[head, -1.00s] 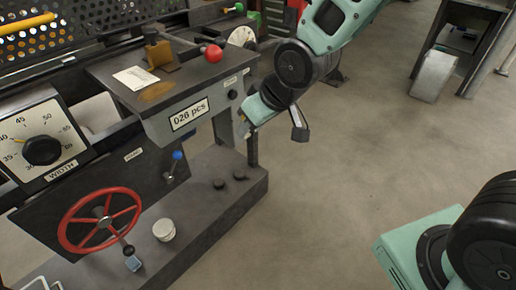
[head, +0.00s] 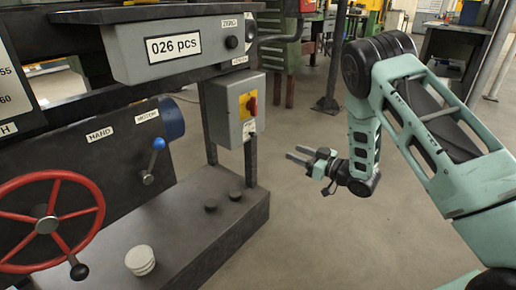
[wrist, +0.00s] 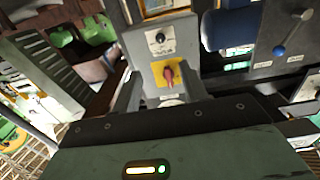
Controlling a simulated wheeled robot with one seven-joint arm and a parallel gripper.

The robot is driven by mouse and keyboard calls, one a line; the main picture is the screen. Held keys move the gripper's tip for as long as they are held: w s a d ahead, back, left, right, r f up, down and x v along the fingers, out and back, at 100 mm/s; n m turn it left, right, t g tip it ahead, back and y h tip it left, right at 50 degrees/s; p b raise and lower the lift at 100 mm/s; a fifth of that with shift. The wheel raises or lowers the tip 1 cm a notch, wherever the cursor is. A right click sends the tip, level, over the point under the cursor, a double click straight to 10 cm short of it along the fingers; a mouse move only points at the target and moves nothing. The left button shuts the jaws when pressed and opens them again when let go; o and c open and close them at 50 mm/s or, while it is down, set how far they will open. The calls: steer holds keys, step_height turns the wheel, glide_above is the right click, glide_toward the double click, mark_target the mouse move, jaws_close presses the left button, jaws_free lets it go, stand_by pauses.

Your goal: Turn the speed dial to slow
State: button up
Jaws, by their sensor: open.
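A grey switch box (head: 222,107) stands on the right end of the machine, with a red switch (head: 251,104) on a yellow plate. Below the switch is a small black dial (head: 247,128) on a pale label, too small to read. In the wrist view, turned upside down, this black dial (wrist: 160,37) sits above the red switch (wrist: 169,76). It is likely the speed dial; its setting cannot be read. My gripper (head: 292,153) is open and empty, to the right of the box and apart from it, its fingers pointing left towards the machine.
A red handwheel (head: 47,222) is at the left. The counter housing (head: 150,48) overhangs above the box. Low black knobs stand on the base ledge (head: 215,225). The floor (head: 310,235) is clear.

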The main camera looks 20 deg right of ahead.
mark_target(254, 136)
steer(key=b+x, duration=0.4)
steer(key=x, duration=1.3)
steer(key=shift+w+a, duration=0.1)
jaws_close()
